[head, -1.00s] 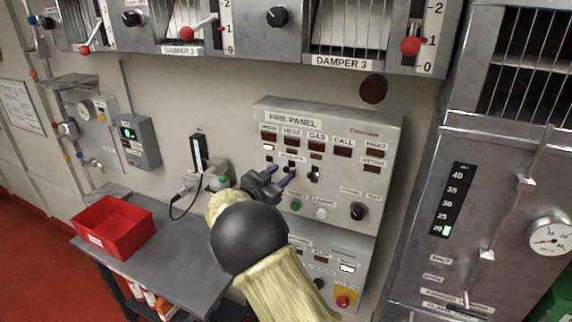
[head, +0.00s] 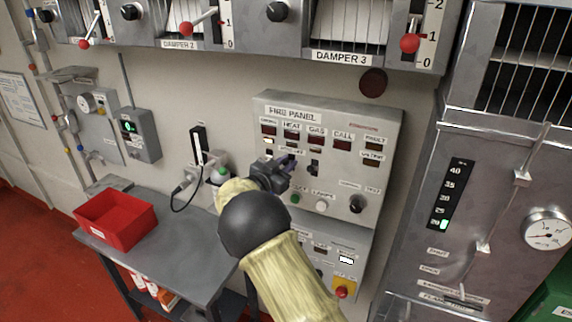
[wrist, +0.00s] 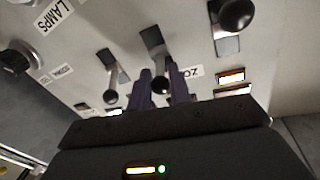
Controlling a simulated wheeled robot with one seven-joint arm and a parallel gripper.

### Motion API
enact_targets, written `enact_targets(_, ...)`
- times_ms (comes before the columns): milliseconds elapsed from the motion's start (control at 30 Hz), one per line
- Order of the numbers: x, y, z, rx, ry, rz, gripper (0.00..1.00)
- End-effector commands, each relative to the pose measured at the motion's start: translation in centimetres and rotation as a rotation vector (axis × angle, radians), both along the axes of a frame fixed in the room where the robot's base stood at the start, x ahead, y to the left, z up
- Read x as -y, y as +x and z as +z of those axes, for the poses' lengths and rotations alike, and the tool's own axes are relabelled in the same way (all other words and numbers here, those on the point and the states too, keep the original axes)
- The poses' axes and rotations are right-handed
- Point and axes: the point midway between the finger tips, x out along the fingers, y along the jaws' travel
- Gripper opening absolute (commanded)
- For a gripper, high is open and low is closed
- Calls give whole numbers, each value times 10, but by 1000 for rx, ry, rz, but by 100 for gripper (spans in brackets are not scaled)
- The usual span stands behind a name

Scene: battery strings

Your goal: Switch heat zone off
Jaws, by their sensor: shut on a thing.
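The grey fire panel (head: 385,150) has a row of lamps marked with labels that include HEAT, GAS and CALL. Toggle switches sit below them. My gripper (head: 288,162) is at the panel below the HEAT label, hiding most of that switch in the head view. In the wrist view, where the panel appears upside down, my gripper (wrist: 162,88) has its purple fingers closed around the middle lever, the heat zone switch (wrist: 152,38). That lever points toward the lamp row. The gas switch (wrist: 106,58) beside it points the same way; the other neighbouring switch (wrist: 235,14) points the opposite way.
A lamp (wrist: 230,77) near the outer switch is lit. A black rotary knob (head: 357,203) and white button (head: 321,206) are lower on the panel. A red bin (head: 118,222) stands on the grey table (head: 190,250) at left. Damper levers (head: 409,43) hang above.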

Motion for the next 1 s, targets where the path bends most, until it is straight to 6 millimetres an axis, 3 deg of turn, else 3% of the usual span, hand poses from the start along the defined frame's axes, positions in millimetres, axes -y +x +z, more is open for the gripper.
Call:
enact_targets(467,-1,-2,-12,101,-36,0,0)
enact_targets(1000,-2,-4,-29,355,-128,0,0)
